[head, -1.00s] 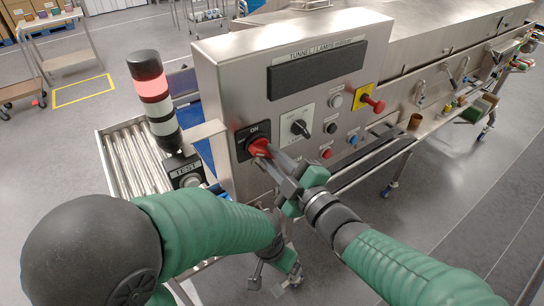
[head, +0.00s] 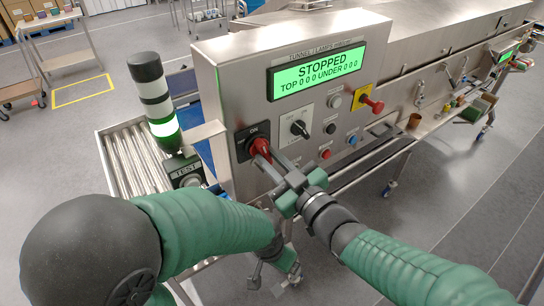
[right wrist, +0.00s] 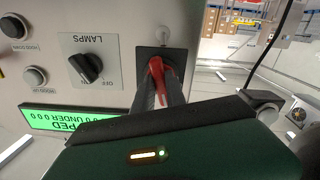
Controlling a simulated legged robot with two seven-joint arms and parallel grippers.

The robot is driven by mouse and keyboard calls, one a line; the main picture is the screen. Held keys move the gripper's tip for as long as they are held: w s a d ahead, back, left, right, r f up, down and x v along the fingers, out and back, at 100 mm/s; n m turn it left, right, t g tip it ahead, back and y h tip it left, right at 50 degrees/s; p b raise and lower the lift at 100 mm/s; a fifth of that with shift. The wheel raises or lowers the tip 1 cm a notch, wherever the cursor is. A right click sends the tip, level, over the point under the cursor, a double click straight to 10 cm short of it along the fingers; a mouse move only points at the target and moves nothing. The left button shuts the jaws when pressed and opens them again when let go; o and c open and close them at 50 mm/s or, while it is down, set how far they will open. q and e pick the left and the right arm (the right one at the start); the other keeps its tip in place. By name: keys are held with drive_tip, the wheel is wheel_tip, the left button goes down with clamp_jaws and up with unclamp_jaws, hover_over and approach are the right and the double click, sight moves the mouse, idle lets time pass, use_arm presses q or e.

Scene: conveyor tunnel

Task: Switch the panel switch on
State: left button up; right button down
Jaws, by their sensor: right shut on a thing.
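The panel switch (head: 259,144) is a red rotary handle on a black plate marked ON, at the lower left of the steel panel's face (head: 235,85). My right gripper (head: 264,158) has its two dark fingers closed on the red handle. In the right wrist view the red handle (right wrist: 158,72) shows between the fingers, which hide part of it. The panel display (head: 318,73) is lit green and reads STOPPED, TOP 0 0 0 UNDER 0 0 0. My left gripper (head: 270,280) hangs low below the panel, away from it, with its fingers apart and empty.
A lamp selector (head: 299,128), several push buttons and a red knob on a yellow plate (head: 369,99) sit right of the switch. A signal tower (head: 155,100) with its green section lit and a TEST box (head: 186,175) stand left, by a roller conveyor (head: 125,160).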

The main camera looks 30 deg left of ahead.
drive_tip(key=shift+r+m+p, duration=0.2)
drive_tip(key=shift+r+m, duration=0.05)
drive_tip(key=shift+m, duration=0.5)
drive_tip(key=shift+r+m+p, duration=0.2)
drive_tip(key=shift+r+m, duration=0.05)
drive_tip(key=shift+m, duration=0.5)
drive_tip(key=c, duration=1.6)
unclamp_jaws()
drive_tip(key=shift+f, duration=0.1)
drive_tip(key=shift+o, duration=1.2)
drive_tip(key=shift+f, duration=0.15)
